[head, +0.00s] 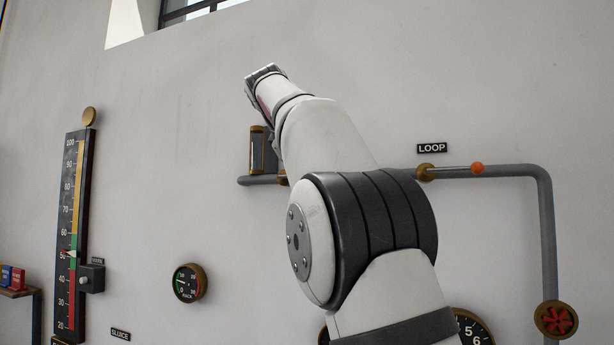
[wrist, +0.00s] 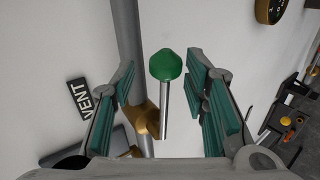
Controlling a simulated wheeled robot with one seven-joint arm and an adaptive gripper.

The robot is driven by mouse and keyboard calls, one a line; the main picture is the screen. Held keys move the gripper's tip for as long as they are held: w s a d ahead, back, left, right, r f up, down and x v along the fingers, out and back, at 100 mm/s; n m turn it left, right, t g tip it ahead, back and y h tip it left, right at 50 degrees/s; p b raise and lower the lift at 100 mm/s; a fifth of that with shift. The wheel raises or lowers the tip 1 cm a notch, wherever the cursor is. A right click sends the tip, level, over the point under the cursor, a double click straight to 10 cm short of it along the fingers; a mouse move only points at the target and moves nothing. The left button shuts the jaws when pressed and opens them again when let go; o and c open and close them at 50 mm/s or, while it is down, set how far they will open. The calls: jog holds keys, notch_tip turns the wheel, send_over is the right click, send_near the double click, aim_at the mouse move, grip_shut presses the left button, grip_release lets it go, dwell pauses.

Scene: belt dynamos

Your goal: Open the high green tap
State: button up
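The green tap shows in the wrist view as a faceted green knob (wrist: 166,65) on a thin silver stem (wrist: 164,110). The stem runs from a brass valve body (wrist: 146,118) on a grey pipe (wrist: 128,40). My gripper (wrist: 161,82) is open, with one green-padded finger on each side of the knob and stem. Gaps show between both fingers and the knob. In the head view my arm hides the gripper, and the green tap cannot be seen there.
A VENT label (wrist: 79,99) is left of the pipe. In the head view, a LOOP pipe (head: 520,170) carries an orange-knobbed tap (head: 477,168) and runs down to a red handwheel (head: 556,319). A tall scale (head: 76,230) and a round gauge (head: 189,283) are on the left wall.

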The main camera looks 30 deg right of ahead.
jog(key=v, duration=0.7)
dwell(0.3)
jog(key=shift+a, duration=0.15)
jog(key=s+a+f+m+y+b, duration=0.2)
jog(key=s+a+f, duration=0.3)
jog(key=f, duration=1)
jog(key=s+a+f+m+y+b, duration=0.2)
jog(key=s+a+f+y, duration=0.2)
jog(key=s+f, duration=0.6)
jog(key=s+a+f+m+g+y+b, duration=0.1)
jog(key=s+a+f+m+y, duration=0.2)
jog(key=f, duration=1.8)
jog(key=s+a, duration=0.3)
jog(key=s, duration=0.2)
jog(key=shift+s+f+b, duration=0.2)
jog(key=shift+s+b, duration=0.05)
jog(key=shift+b, duration=0.15)
